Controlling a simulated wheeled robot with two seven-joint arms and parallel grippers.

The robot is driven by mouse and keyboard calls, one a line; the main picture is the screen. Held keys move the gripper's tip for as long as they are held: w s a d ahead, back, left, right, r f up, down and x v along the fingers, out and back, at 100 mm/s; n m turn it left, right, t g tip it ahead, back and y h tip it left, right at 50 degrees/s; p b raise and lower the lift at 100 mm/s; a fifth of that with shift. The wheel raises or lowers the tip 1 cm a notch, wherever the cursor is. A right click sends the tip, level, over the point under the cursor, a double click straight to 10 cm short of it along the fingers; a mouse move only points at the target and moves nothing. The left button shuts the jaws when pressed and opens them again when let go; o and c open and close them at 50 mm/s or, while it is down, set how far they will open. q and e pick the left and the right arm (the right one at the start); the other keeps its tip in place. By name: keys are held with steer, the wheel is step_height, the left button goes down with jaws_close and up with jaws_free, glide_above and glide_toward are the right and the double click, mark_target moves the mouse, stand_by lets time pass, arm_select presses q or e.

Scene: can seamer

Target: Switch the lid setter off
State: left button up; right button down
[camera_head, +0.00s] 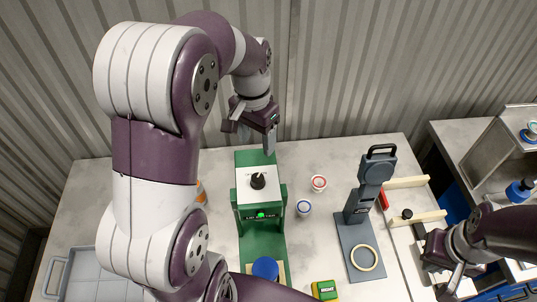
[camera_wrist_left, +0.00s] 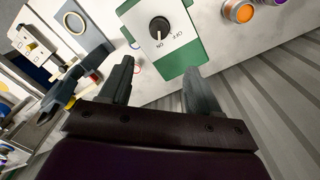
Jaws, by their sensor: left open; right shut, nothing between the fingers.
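The lid setter (camera_head: 263,240) is a green machine with a white top plate, a black knob (camera_head: 258,181) and a lit green light (camera_head: 261,215) on its front. In the left wrist view the knob (camera_wrist_left: 160,29) sits between ON and OFF labels; its pointer seems to face the ON label. My left gripper (camera_head: 256,135) is open and empty, above and behind the lid setter's back edge. In the left wrist view the left gripper's fingers (camera_wrist_left: 157,75) are apart, short of the knob and not touching it. My right gripper (camera_head: 447,272) is shut and empty at the right.
A blue can lid or cap (camera_head: 265,269) is at the lid setter's front. A red-lidded can (camera_head: 319,183) and a blue-lidded can (camera_head: 304,208) stand right of it. A grey tray (camera_head: 90,285) lies at left.

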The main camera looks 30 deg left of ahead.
arm_select(q)
steer(key=b, duration=0.3)
glide_above(258, 177)
steer(key=f, duration=0.4)
steer(key=shift+w+a+f, duration=0.1)
steer(key=shift+w+a, duration=0.05)
steer(key=shift+a, duration=0.1)
steer(key=f, duration=0.1)
steer(key=s+f+p, duration=0.1)
steer(key=shift+d+f, duration=0.2)
steer(key=shift+f, duration=0.2)
steer(key=f, duration=0.2)
steer(key=w+f+p, duration=0.1)
steer(key=f, duration=0.1)
steer(key=shift+w+f, duration=0.1)
steer(key=shift+f, duration=0.35)
steer(key=shift+s, duration=0.35)
steer(key=shift+r, duration=0.1)
steer(key=shift+c, duration=0.5)
steer(key=shift+w, duration=0.1)
steer(key=c, duration=0.9)
arm_select(e)
steer(key=shift+s+f, duration=0.65)
steer(key=shift+s, duration=0.1)
